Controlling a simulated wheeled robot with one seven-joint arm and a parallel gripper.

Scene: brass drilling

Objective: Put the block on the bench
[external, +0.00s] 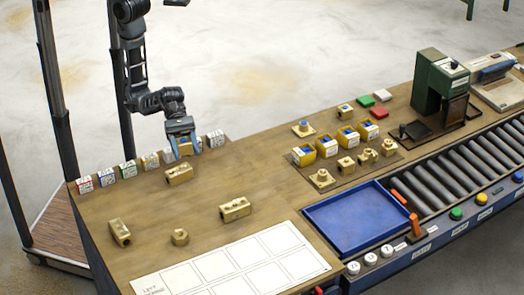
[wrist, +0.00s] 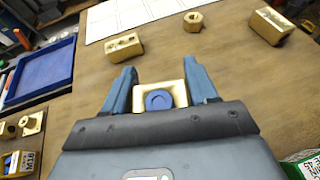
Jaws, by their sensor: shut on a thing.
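My gripper (external: 184,149) is over the far left part of the wooden bench (external: 214,178). The held block looks raised above the bench top; the exact gap cannot be told. A brass block with a hole (external: 178,176) lies on the bench just below and in front of the gripper. Another holed block (external: 235,209) lies to the right, a third (external: 120,232) at front left, with a brass nut (external: 180,237) between.
A row of small labelled boxes (external: 128,168) lines the far left edge. A white grid sheet (external: 225,268) and a blue tray (external: 355,218) lie in front. Yellow boxes and brass fittings (external: 340,150) stand at centre right, by a green press (external: 437,83) and rollers (external: 450,175).

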